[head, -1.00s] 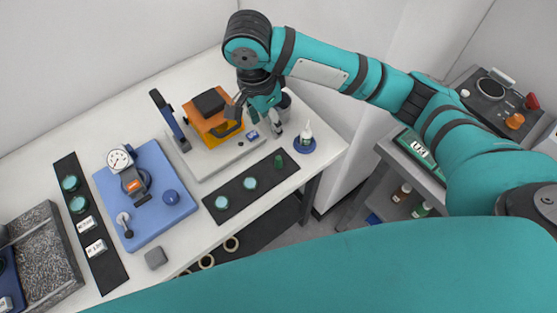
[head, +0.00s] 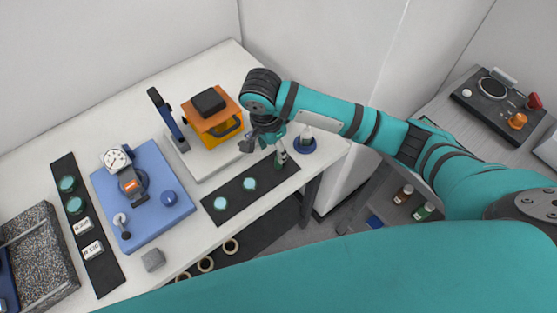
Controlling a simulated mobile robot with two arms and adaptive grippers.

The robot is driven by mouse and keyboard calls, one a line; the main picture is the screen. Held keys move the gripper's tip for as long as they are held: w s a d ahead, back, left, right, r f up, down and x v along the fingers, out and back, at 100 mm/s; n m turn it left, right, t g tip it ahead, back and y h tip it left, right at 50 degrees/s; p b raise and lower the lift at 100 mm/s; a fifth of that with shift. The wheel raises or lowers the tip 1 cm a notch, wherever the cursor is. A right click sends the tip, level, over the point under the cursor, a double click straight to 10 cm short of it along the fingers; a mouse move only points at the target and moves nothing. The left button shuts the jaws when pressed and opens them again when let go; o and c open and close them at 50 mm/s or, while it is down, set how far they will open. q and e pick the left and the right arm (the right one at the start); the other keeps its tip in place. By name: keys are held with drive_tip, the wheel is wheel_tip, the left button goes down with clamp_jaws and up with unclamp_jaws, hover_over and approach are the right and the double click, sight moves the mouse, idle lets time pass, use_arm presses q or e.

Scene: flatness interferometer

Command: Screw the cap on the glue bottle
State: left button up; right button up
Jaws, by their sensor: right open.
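The glue bottle (head: 306,135) is small and whitish and stands upright on a round blue base (head: 304,149) near the table's right edge. My right arm hides part of its top. A small green piece, likely the cap (head: 279,164), sits at the right end of a dark strip and is partly hidden by a fingertip. My right gripper (head: 263,151) is open, pointing down, just above and left of the green piece. I cannot tell whether a finger touches it. My left gripper is not in view.
Two teal discs (head: 249,184) lie on the dark strip (head: 234,195). An orange and black device (head: 215,118) stands on a pale plate (head: 205,165) behind it. The table's front right edge is close.

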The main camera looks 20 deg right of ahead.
drive_tip(key=shift+s+d+f+p, duration=0.1)
drive_tip(key=shift+d+f+p, duration=0.05)
drive_tip(key=shift+f+p, duration=0.25)
drive_tip(key=f, duration=0.3)
drive_tip(key=shift+s+d+f+p, duration=0.1)
drive_tip(key=shift+d+f+p, duration=0.15)
drive_tip(key=shift+d+p, duration=0.15)
drive_tip(key=shift+f, duration=0.4)
drive_tip(key=c, duration=0.8)
drive_tip(key=shift+o, duration=0.2)
